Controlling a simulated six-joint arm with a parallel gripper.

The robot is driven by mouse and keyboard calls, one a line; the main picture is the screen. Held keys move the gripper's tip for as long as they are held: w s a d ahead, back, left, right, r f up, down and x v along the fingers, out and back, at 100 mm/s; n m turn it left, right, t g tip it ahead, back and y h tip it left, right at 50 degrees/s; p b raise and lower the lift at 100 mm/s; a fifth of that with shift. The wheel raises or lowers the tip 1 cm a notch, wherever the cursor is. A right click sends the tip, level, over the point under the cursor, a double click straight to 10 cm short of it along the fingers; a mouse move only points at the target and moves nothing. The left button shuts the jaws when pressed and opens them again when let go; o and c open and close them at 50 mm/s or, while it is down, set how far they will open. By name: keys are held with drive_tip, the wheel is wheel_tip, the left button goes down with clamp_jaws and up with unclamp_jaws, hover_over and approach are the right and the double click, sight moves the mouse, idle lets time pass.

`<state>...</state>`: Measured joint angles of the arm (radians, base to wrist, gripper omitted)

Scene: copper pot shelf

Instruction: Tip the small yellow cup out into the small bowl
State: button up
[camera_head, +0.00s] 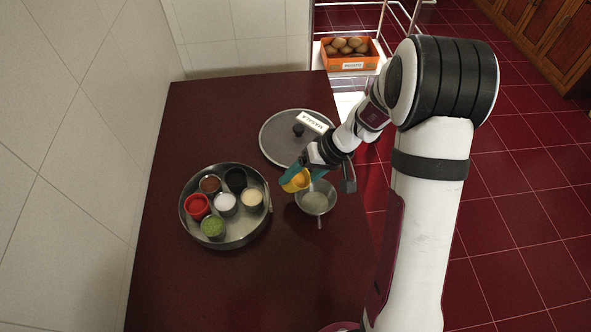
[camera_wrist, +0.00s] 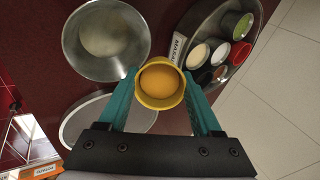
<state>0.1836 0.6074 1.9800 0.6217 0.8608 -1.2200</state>
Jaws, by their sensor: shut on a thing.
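The small yellow cup (camera_head: 294,184) is held between the teal fingers of my gripper (camera_head: 297,177), at the left edge of the small metal bowl (camera_head: 318,204). The cup looks tilted in the head view, though its exact angle is hard to judge. In the wrist view the cup (camera_wrist: 160,103) shows its open mouth, with orange-yellow contents inside, gripped from both sides. The bowl (camera_wrist: 75,38) shows at the upper left there, with something pale in its bottom. I see no contents falling.
A round steel tray (camera_head: 262,224) with several small spice cups stands left on the dark red table (camera_head: 210,290). A grey lid (camera_head: 276,140) with a black knob and a white label (camera_head: 312,122) lies behind.

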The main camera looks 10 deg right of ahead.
sight(310, 183)
drive_tip(key=shift+s+d+f+y, duration=0.1)
drive_tip(key=shift+d+f+y, duration=0.15)
drive_tip(key=shift+y, duration=0.25)
drive_tip(key=t+y, duration=0.1)
drive_tip(key=y, duration=0.1)
drive_tip(key=t+y, duration=0.1)
drive_tip(key=y, duration=0.1)
drive_tip(key=d+r+t+y, duration=0.1)
drive_tip(key=y, duration=0.1)
drive_tip(key=shift+s, duration=0.15)
drive_tip(key=y, duration=0.2)
drive_tip(key=t+y, duration=0.1)
drive_tip(key=d+n+y, duration=0.1)
drive_tip(key=y, duration=0.1)
drive_tip(key=shift+s+r+t+y, duration=0.25)
drive_tip(key=shift+r+t+y, duration=0.05)
drive_tip(key=shift+r+t, duration=0.1)
